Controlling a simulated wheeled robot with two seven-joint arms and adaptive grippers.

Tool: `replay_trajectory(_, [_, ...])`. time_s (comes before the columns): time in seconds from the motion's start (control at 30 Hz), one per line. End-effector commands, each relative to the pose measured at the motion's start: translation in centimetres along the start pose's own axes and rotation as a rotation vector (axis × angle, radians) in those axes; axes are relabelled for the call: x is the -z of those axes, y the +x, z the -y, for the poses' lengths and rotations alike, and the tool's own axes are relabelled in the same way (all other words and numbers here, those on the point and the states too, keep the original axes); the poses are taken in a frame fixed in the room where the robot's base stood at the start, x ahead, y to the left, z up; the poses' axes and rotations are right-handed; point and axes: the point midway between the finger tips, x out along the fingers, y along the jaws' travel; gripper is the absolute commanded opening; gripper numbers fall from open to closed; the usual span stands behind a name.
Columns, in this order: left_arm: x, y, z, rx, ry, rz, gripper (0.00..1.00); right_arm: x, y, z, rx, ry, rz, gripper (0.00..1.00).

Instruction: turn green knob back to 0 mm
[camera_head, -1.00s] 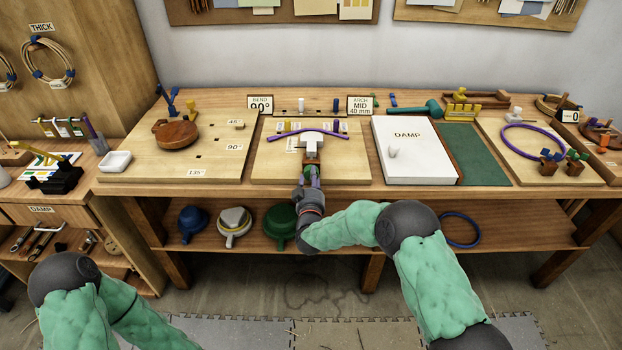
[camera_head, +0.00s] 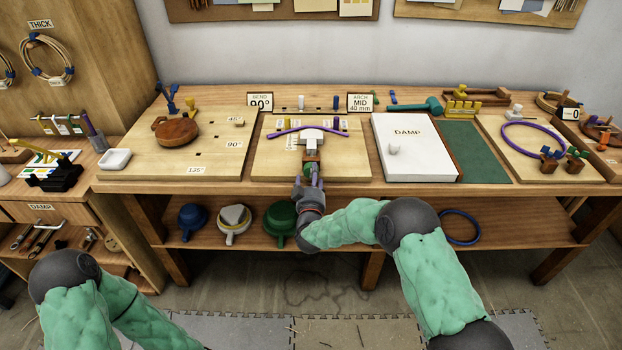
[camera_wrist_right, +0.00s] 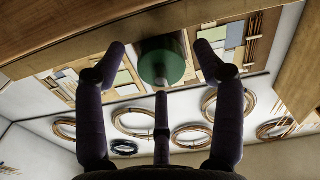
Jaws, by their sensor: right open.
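The green knob (camera_wrist_right: 162,60) is a round cylinder in the right wrist view, with my right gripper's (camera_wrist_right: 163,62) dark fingers spread around it, one each side and a third below. Gaps show beside the knob. In the head view my right gripper (camera_head: 312,181) is at the front edge of the middle board (camera_head: 345,170), and only a little green of the knob (camera_head: 309,171) shows. Behind it are a brown block (camera_head: 310,155) and a white block (camera_head: 311,136) beside a bent purple strip (camera_head: 285,131). The scale reading cannot be made out. My left gripper is out of view.
A sign reading "ARCH MID 40 mm" (camera_head: 360,103) stands behind the board. A white DAMP box (camera_head: 412,160) lies to the right. A board with a brown disc (camera_head: 177,132) is to the left. Funnel-like items (camera_head: 281,219) sit on the shelf below.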

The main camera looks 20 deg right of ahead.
Motion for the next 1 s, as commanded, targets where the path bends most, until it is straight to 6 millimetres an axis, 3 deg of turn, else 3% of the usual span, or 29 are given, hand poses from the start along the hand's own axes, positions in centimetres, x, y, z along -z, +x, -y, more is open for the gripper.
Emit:
replay_trajectory(0.17, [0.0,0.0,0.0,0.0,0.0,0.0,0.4,0.1,-2.0,0.0,0.001,0.0,0.0,0.69])
replay_trajectory(0.6, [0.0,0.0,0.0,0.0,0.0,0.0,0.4,-0.1,-10.1,0.1,0.003,-0.001,0.002,0.69])
replay_trajectory(0.8, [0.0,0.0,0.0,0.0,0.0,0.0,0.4,-0.1,-11.7,0.1,0.002,-0.001,0.001,0.69])
replay_trajectory(1.0, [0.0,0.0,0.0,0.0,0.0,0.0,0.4,-0.1,-11.9,0.1,0.001,-0.001,0.002,0.69])
